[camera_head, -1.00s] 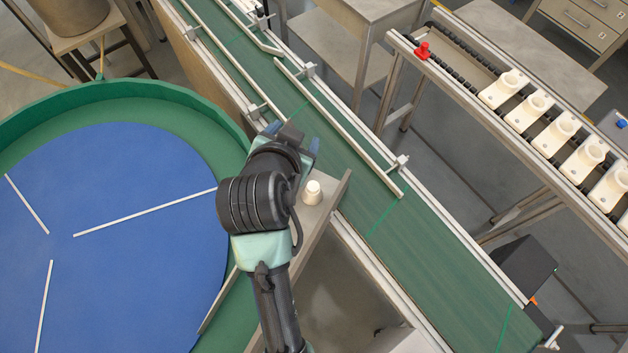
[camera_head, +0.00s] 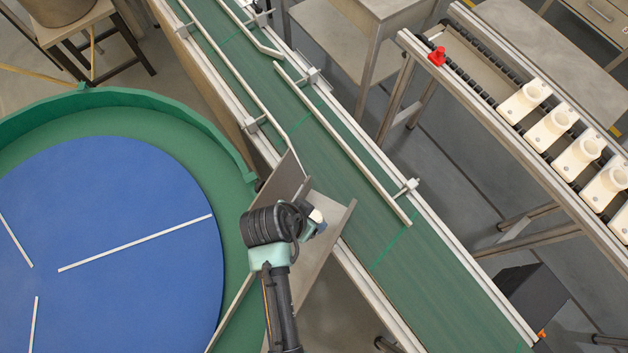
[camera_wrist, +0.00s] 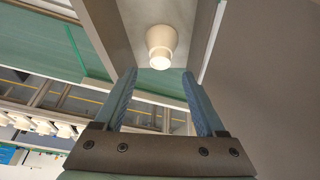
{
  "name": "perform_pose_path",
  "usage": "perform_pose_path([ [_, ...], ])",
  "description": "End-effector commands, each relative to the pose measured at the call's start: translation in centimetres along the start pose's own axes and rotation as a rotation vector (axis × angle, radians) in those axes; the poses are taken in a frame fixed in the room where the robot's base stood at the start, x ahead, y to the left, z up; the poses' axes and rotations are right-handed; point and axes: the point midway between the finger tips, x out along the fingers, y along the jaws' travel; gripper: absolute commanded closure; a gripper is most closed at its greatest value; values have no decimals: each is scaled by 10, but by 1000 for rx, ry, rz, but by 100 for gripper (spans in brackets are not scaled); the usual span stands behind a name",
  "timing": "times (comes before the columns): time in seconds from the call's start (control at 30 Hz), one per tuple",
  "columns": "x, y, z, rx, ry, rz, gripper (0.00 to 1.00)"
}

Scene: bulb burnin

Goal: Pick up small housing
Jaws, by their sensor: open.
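The small housing (camera_wrist: 161,46) is a cream-white stepped cup standing in a grey metal chute. In the wrist view it is ahead of my open gripper (camera_wrist: 162,85), roughly in line with the gap between the two blue fingers and apart from them. In the head view the housing (camera_head: 316,216) shows only in part at the right edge of my gripper (camera_head: 312,222); my wrist hides the rest. My fingers are mostly hidden there too.
The chute (camera_head: 336,225) has raised side walls close to my gripper. It lies between a blue turntable (camera_head: 120,240) with a green rim and a green conveyor (camera_head: 400,250) with guide rails. Several white housings on plates (camera_head: 548,128) stand on a roller rack at right.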

Motion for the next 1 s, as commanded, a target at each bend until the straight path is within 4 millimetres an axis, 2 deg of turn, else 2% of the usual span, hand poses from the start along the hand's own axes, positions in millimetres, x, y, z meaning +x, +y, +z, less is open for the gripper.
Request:
perform_pose_path([
  [0.27,18,0,1,1,0,0,28],
  [0.63,60,0,5,1,1,0,28],
  [0.97,65,0,5,1,1,-1,28],
  [1.0,65,0,5,1,1,-1,33],
])
